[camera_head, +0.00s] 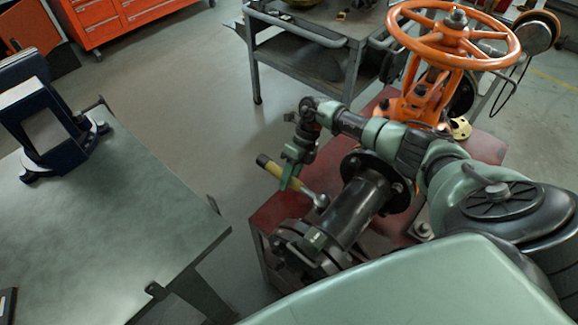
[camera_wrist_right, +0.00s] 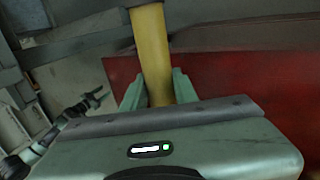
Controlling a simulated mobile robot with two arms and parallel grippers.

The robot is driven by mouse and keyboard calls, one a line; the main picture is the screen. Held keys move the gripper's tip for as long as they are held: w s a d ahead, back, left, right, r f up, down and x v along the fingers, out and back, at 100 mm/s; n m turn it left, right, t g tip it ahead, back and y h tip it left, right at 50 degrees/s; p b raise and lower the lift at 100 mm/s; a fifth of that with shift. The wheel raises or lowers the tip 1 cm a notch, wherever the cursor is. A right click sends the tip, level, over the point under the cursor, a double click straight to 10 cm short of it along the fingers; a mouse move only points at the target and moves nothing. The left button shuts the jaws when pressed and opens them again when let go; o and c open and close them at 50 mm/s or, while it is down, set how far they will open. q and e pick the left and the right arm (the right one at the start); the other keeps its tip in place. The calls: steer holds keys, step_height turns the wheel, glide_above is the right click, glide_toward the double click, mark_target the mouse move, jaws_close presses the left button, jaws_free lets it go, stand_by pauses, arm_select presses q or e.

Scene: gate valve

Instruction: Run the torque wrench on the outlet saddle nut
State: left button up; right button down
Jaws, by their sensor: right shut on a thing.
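The torque wrench has a yellow handle (camera_head: 268,165) and a bright metal head (camera_head: 320,201). My right gripper (camera_head: 286,180) is shut on it. In the right wrist view the yellow handle (camera_wrist_right: 152,50) stands between the green fingers of my right gripper (camera_wrist_right: 158,88). The wrench head is beside the black outlet pipe (camera_head: 352,212), near its left side. The saddle nut cannot be made out there, and I cannot tell whether the head is on it. My left gripper is not in view in the head view.
The orange gate valve with its handwheel (camera_head: 453,35) stands behind the pipe on a red bench (camera_head: 266,222). A green-topped table (camera_head: 110,220) carries a dark blue stand (camera_head: 50,125) at left. A grey cart (camera_head: 310,70) stands behind. Floor is clear between table and bench.

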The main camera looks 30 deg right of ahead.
steer(key=shift+w+r, duration=0.1)
steer(key=shift+r, duration=0.2)
steer(key=shift+r+p, duration=1.95)
steer(key=shift+r, duration=0.6)
steer(key=shift+a, duration=0.1)
